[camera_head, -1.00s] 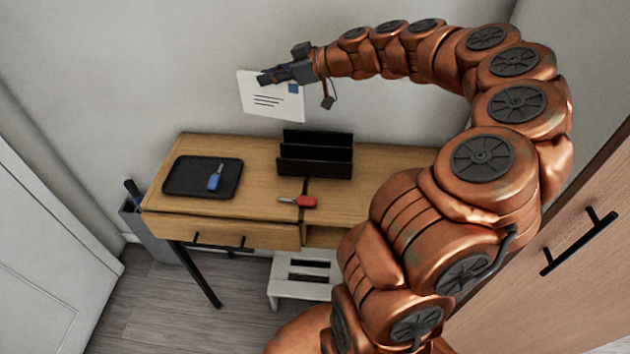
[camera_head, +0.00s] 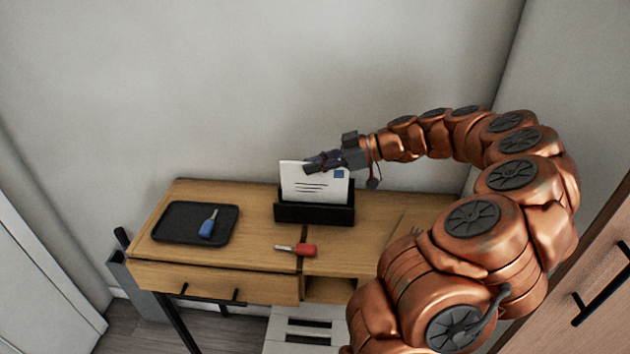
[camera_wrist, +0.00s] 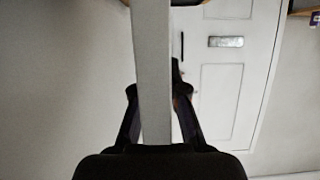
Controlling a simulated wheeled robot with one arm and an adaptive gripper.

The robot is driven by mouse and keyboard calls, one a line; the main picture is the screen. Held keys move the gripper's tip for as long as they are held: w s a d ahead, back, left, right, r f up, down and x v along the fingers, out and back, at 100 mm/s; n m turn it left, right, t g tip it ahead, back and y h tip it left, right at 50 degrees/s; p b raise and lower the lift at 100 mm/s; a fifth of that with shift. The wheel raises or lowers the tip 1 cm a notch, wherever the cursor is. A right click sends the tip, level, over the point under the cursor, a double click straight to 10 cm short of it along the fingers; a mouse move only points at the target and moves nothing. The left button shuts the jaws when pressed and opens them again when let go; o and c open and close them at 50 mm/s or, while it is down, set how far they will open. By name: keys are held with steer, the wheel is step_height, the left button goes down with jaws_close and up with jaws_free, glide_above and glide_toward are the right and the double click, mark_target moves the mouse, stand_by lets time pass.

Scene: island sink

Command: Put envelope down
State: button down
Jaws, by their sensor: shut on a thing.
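The white envelope (camera_head: 312,188), with black address lines and a blue stamp, stands upright in the black letter holder (camera_head: 314,213) on the desk. Its lower part is hidden behind the holder's front wall. My gripper (camera_head: 318,164) is shut on the envelope's upper edge. In the wrist view the envelope (camera_wrist: 153,70) shows edge-on as a pale strip between the fingers of my gripper (camera_wrist: 155,105). Whether the envelope touches the holder's bottom cannot be seen.
The wooden desk (camera_head: 255,258) stands against the wall. A black tray (camera_head: 178,222) with a blue-handled tool (camera_head: 208,225) lies at the left. A red-handled tool (camera_head: 302,249) lies in front of the holder. A wooden cabinet door (camera_head: 600,270) is at the right.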

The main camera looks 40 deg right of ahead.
mark_target(315, 201)
steer(key=shift+f+p, duration=0.3)
steer(key=shift+f, duration=1.7)
steer(key=shift+f+b, duration=0.2)
steer(key=shift+b, duration=0.2)
steer(key=c, duration=1.2)
jaws_free()
steer(key=shift+r+p, duration=0.25)
steer(key=shift+p, duration=0.2)
